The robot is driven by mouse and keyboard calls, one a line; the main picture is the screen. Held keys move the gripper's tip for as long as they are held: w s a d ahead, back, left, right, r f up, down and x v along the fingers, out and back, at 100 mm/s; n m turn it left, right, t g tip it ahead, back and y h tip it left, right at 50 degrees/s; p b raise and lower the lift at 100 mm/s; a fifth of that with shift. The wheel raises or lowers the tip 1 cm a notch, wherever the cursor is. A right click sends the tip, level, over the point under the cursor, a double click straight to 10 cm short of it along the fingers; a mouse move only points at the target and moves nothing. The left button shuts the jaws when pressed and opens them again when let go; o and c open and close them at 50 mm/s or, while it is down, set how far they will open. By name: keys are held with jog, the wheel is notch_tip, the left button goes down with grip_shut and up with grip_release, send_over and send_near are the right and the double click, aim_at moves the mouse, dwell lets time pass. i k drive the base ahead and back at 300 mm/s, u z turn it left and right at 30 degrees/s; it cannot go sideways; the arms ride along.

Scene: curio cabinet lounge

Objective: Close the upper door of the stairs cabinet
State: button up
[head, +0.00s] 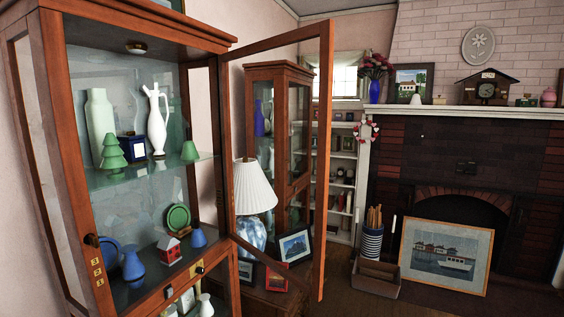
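A tall wooden display cabinet (205,37) stands close on the left. Its upper glass door (325,160) is swung wide open, hinged on the cabinet's right front post, with its free edge out to the right. Two glass shelf levels show in the open upper part. They hold a white jug (157,118), a pale green vase (100,125), a green tree figure (112,152), a green plate (178,218) and blue vases (132,262). Small number plaques (97,261) are on the left front post. I cannot read whether this is the stairs cabinet. My gripper is not in view.
Behind the door's glass are a white-shaded lamp (254,187), a framed picture (294,245) and a second wooden cabinet (277,68). A wooden box (375,279) and a leaning boat picture (446,255) stand by the fireplace (450,207). Some floor (420,300) shows clear at lower right.

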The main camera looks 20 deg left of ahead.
aim_at(324, 29)
jog(key=z, duration=0.05)
jog(key=i, duration=0.6)
jog(key=z, duration=0.45)
jog(key=i, duration=1.7)
jog(key=u, duration=0.7)
jog(key=k, duration=0.15)
jog(key=u, duration=0.55)
